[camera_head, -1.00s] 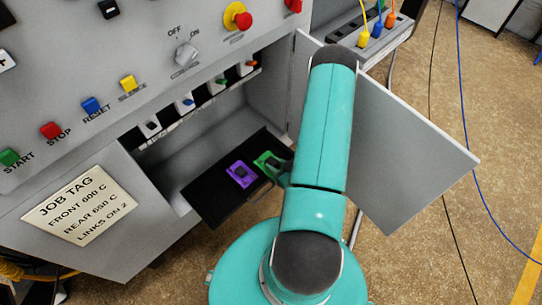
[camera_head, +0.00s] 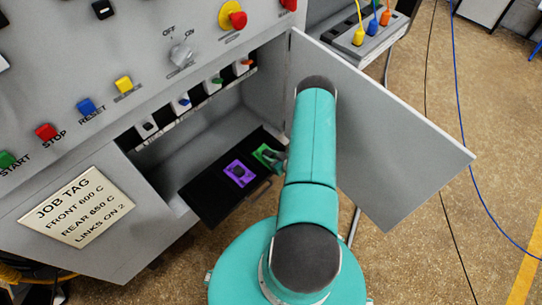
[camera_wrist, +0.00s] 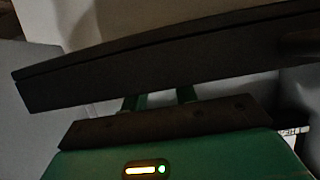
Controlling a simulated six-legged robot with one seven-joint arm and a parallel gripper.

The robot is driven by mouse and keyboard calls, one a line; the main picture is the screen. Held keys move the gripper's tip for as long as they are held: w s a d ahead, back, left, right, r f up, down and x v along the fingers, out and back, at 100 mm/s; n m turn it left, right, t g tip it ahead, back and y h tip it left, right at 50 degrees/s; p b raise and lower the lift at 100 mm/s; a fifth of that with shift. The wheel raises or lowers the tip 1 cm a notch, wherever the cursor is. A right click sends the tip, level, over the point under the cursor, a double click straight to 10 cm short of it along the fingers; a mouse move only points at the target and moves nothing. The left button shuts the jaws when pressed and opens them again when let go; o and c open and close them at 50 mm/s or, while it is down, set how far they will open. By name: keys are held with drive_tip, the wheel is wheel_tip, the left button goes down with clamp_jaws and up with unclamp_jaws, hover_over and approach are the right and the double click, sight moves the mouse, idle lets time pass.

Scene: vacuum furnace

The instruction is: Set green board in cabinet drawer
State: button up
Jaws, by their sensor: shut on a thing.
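The cabinet drawer (camera_head: 207,201) is a black tray pulled out below the panel. The green board (camera_head: 261,152) is at the drawer's right side, beside a purple board (camera_head: 239,174). My gripper (camera_head: 277,161) is at the green board's right edge, shut on it; my arm hides part of this area. I cannot tell whether the board rests fully on the drawer floor. In the wrist view my gripper's two fingers (camera_wrist: 158,98) run behind a long dark bar, which looks like the drawer's front edge (camera_wrist: 150,65). The board is hidden there.
An open grey door (camera_head: 400,140) stands just right of my arm. Several coloured switches (camera_head: 213,85) line the opening above the drawer. A control panel with buttons (camera_head: 92,110) and a job tag (camera_head: 75,207) lies left. Cables (camera_head: 465,140) cross the floor at right.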

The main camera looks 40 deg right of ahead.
drive_tip(key=o, duration=1)
drive_tip(key=shift+f, duration=0.1)
drive_tip(key=shift+c, duration=0.2)
